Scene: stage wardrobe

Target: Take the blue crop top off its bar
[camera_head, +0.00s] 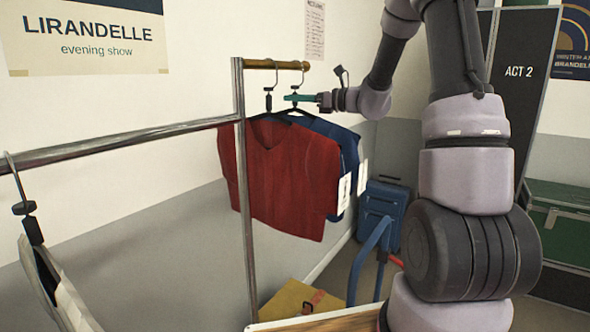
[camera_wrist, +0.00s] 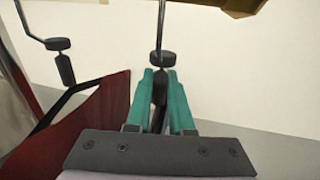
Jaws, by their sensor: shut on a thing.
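The blue crop top (camera_head: 348,150) hangs on a black hanger, mostly hidden behind a red top (camera_head: 275,170). A white tag shows at its right edge. Its hanger hook (camera_head: 303,75) rises to the short brass bar (camera_head: 262,64) near the bar's right end. My gripper (camera_head: 297,97), with teal fingers, reaches in from the right. In the wrist view my gripper (camera_wrist: 163,85) is shut on the hanger's neck, just below the black disc (camera_wrist: 162,58). The brass bar (camera_wrist: 240,7) shows at the top; where the hook meets it is out of frame there.
The red top's hanger (camera_wrist: 64,62) is close on the left in the wrist view. A pale garment (camera_head: 72,300) hangs at lower left. A yellow box (camera_head: 300,302) and blue suitcase (camera_head: 384,212) are below.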

